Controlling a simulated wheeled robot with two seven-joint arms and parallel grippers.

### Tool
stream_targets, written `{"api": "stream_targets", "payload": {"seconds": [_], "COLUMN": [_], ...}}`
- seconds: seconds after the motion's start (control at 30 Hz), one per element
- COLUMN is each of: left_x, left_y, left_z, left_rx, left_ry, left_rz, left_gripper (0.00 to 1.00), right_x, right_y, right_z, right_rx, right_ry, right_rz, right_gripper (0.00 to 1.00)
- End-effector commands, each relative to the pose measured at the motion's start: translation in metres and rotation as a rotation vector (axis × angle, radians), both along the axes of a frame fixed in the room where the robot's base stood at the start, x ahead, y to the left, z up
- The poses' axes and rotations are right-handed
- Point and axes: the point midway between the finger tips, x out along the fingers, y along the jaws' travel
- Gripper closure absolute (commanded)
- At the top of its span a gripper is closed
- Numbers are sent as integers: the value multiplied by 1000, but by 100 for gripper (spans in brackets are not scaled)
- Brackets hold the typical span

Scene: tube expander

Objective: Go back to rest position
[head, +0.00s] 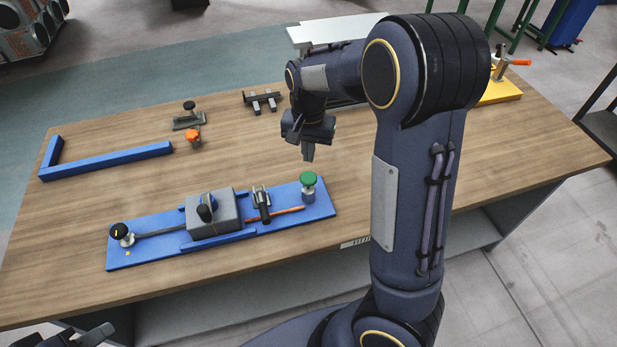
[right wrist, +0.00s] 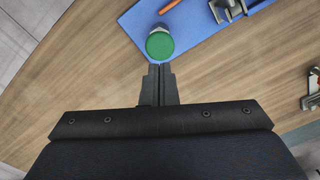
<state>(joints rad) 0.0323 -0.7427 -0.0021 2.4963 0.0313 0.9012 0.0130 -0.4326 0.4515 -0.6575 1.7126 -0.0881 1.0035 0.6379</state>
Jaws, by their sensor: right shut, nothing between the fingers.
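My right gripper (head: 308,152) is shut and empty. It hangs above the wooden table, behind the blue tube expander board (head: 160,250). In the right wrist view its closed fingers (right wrist: 158,72) point toward the green knob (right wrist: 160,44), which also shows on the board's right end (head: 308,179). The board carries a grey block (head: 212,213), a black clamp (head: 262,204), an orange-red tube (head: 288,210) and a black knob (head: 119,231). Part of my left gripper (head: 85,338) shows at the bottom left edge; its fingertips are cut off, so its opening cannot be told.
A blue L-shaped bar (head: 110,161), an orange-knobbed clamp (head: 193,137) and a black bracket (head: 262,101) lie on the wooden table (head: 480,160). A yellow fixture (head: 500,92) stands at the far right, partly behind my right arm.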

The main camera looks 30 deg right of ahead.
Motion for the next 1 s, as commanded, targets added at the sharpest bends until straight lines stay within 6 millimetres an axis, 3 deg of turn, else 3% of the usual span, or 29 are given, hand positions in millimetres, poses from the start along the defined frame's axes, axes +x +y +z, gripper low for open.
{"api": "stream_targets", "payload": {"seconds": [0.27,0.43,0.57,0.8,1.0], "left_x": [0,0,0,0,0], "left_y": [0,0,0,0,0], "left_z": [0,-3,-8,-17,-22], "left_rx": [0,0,0,0,0], "left_ry": [0,0,0,0,0], "left_rz": [0,0,0,0,0], "left_gripper": [64,64,64,64,64], "right_x": [-1,-20,-58,-144,-199], "right_y": [0,3,14,43,64], "right_z": [0,9,28,61,61], "right_rx": [2,86,212,313,240], "right_ry": [-1,-35,-121,-368,-524], "right_rz": [1,31,116,346,512], "right_gripper": [100,100,100,100,100]}}
